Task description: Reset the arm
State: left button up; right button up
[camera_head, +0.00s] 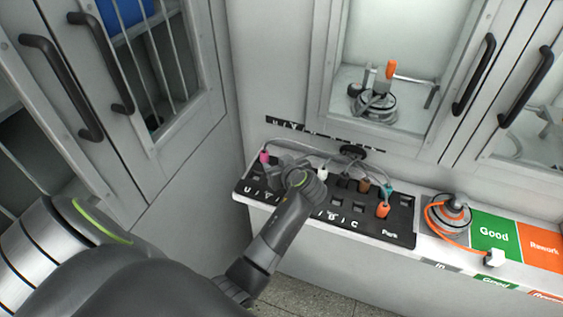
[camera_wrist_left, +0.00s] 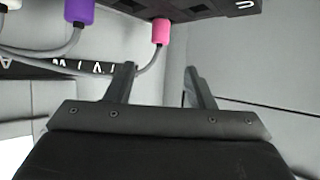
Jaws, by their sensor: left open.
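My left arm (camera_head: 265,245) comes in from the lower left and reaches over the black terminal panel (camera_head: 340,222). My left gripper (camera_head: 283,166) is above the panel's left part, partly hidden by its own wrist. In the left wrist view its two fingers (camera_wrist_left: 163,82) stand apart with nothing between them. A pink plug (camera_head: 264,157) is near the gripper; it also shows in the left wrist view (camera_wrist_left: 161,31), above the fingers and apart from them. My right gripper is not in view.
White (camera_head: 322,174), brown (camera_head: 364,185), teal (camera_head: 388,190) and orange (camera_head: 382,210) plugs are at the panel. A hub motor (camera_head: 453,210) with an orange cable stands beside the green Good area (camera_head: 494,236). Cabinets with dark handles (camera_head: 62,88) flank the left.

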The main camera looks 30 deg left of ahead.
pick_arm(q)
jog(key=s+a+f+m+g+h, duration=0.1)
jog(key=s+f+m+h, duration=0.15)
jog(key=s, duration=0.55)
jog(key=s+a+f+m+g+h, duration=0.1)
jog(key=s+f, duration=0.2)
jog(key=s, duration=0.4)
jog(key=s+d+r+m+g+h, duration=0.1)
jog(key=s+d+m+h, duration=0.2)
jog(key=s, duration=0.6)
jog(key=s+d+r+m+h, duration=0.2)
jog(key=s+m, duration=0.2)
jog(key=s, duration=0.5)
notch_tip(320, 180, down, 23)
jog(key=w+a+g, duration=0.1)
jog(key=a, duration=0.1)
jog(key=s+d+f+g, duration=0.1)
jog(key=s+f, duration=1.4)
jog(key=f, duration=0.3)
jog(key=shift+s+d+g+h, duration=0.2)
jog(key=shift+g+h, duration=0.1)
jog(key=shift+h, duration=0.05)
